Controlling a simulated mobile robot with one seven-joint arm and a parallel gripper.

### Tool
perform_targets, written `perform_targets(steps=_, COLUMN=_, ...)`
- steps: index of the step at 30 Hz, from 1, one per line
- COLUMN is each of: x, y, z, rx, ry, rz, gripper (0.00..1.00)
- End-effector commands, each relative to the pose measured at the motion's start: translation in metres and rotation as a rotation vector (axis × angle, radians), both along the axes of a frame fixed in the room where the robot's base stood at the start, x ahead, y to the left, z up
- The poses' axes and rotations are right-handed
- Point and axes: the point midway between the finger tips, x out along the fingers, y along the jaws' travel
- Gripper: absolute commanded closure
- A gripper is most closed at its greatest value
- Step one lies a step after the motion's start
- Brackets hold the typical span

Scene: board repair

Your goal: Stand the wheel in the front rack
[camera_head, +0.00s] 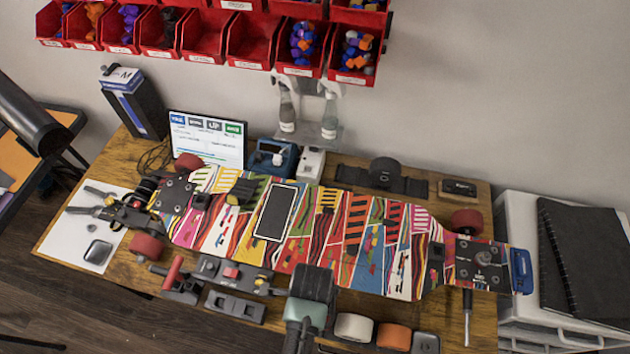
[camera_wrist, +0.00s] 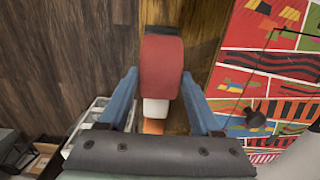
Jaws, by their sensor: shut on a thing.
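In the wrist view my gripper (camera_wrist: 160,78) has its two blue fingers on either side of a red wheel (camera_wrist: 161,62) and is shut on it. In the head view my gripper (camera_head: 312,285) is at the table's front edge, and it hides the held wheel. A white wheel (camera_head: 354,327), an orange wheel (camera_head: 394,337) and a grey wheel (camera_head: 425,343) stand in a row to its right, along the front edge. The held wheel lines up with this row in the wrist view. The rack itself is mostly hidden, and I cannot tell whether the held wheel touches it.
A colourful longboard (camera_head: 345,225) lies across the table just behind my gripper. Grey tool holders (camera_head: 235,305) with a red-handled tool are to the left. A laptop screen (camera_head: 207,140) stands at the back. Red bins (camera_head: 250,40) hang on the wall. Open floor lies before the table.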

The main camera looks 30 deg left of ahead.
Motion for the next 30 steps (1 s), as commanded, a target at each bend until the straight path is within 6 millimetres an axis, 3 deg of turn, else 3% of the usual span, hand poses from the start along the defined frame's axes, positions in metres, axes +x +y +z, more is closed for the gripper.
perform_targets(steps=15, x=0.0, y=0.0, z=-0.047, rx=0.0, ry=-0.001, rz=0.001, gripper=0.93)
perform_targets(steps=30, x=0.0, y=0.0, z=-0.049, rx=0.0, ry=-0.001, rz=0.001, gripper=0.93)
